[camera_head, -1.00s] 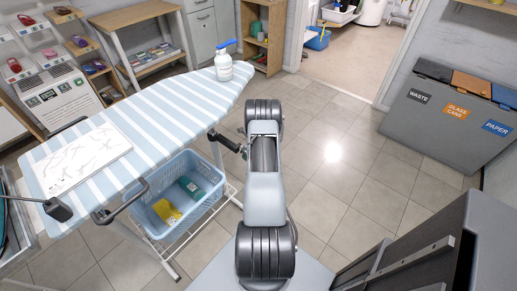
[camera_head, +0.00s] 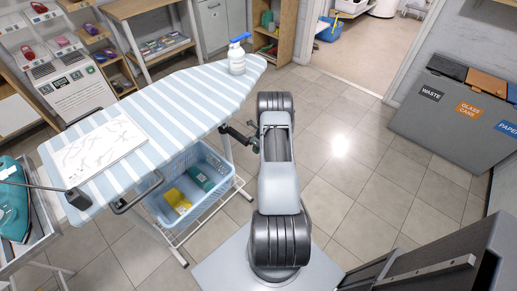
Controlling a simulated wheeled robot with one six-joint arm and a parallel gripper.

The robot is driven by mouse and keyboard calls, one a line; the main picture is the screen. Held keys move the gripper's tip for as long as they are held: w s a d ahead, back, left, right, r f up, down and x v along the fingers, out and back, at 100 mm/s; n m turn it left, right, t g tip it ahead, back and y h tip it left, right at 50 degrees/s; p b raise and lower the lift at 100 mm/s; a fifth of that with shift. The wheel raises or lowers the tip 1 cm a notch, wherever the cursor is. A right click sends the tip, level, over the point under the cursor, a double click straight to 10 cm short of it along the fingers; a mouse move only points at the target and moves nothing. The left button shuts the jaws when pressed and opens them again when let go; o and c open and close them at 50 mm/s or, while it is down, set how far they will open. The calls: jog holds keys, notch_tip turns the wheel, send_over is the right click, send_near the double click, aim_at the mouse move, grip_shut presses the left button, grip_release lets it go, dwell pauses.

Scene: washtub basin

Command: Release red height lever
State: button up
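The ironing board (camera_head: 165,115) with its blue and white striped cover stands left of my arm, running from lower left to upper right. No red height lever shows; the board's underside is hidden by its top. My gripper (camera_head: 236,138) is dark and small, beside the board's right edge, close to one of its legs. Whether it touches the leg or the frame I cannot tell. Its fingers are too small and dark to tell whether they are open or shut.
A blue basket (camera_head: 190,185) with yellow and green packs sits on the rack under the board. A teal iron (camera_head: 12,205) stands on a trolley at left. Grey bins (camera_head: 455,125) stand right; floor between is clear.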

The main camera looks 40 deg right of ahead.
jog(key=o, duration=0.4)
jog(key=shift+c, duration=0.2)
jog(key=v, duration=1.3)
jog(key=shift+r, duration=0.35)
